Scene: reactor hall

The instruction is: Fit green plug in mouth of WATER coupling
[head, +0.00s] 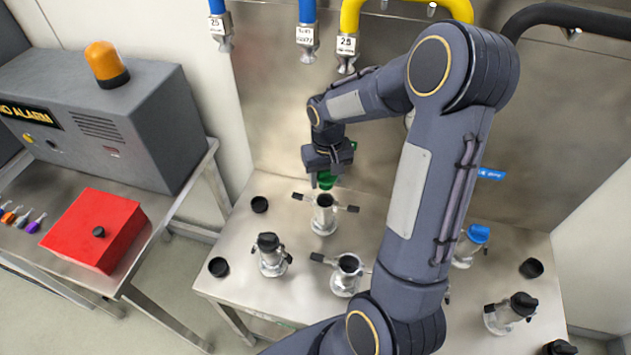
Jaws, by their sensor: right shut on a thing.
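My right gripper (326,175) is shut on the green plug (325,181), much of which the fingers hide. It holds the plug just above and slightly behind an open coupling (324,214) with two side levers spread out. I see a small gap between plug and mouth, but cannot tell exactly how well they line up. A second open coupling (346,276) stands nearer, to the right, with its dark mouth uncovered. No WATER label is readable, so I cannot tell which coupling it names. My left gripper is not in view.
A black-capped coupling (271,255) stands front left, another (510,312) front right, and a blue-capped one (468,246) right of my arm. Loose black caps (218,267) lie on the steel bench (240,235). Hoses (307,30) hang above. A red box (94,230) sits left.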

